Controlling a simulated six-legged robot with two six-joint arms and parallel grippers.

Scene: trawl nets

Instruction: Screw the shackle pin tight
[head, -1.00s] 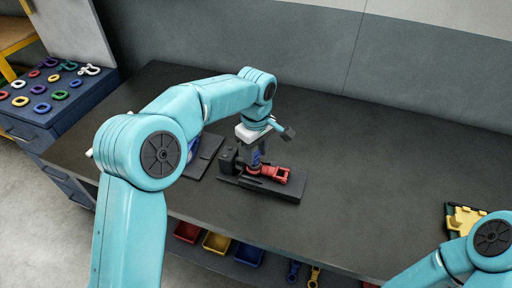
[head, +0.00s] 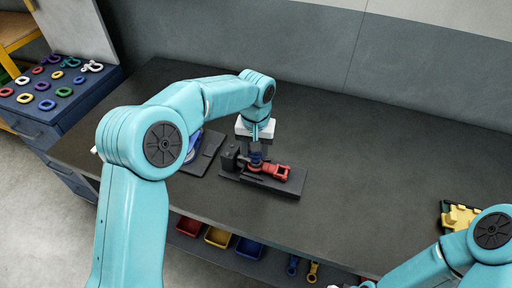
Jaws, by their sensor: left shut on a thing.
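A red shackle (head: 279,171) lies on a dark fixture plate (head: 288,186) on the workbench. A small blue part (head: 256,158), which looks like the shackle pin's head, stands at the shackle's left end. My left gripper (head: 256,154) points down over that end and is shut on the blue part. The fingertips are small and dark, so the exact grip and how deep the pin sits cannot be made out. My right arm shows at the lower right, but its fingers are not visible.
A second dark plate with a blue item (head: 193,147) lies left of the fixture, partly behind my left arm. A yellow part (head: 459,217) sits at the bench's right. A blue cabinet (head: 52,117) at left bears several coloured rings.

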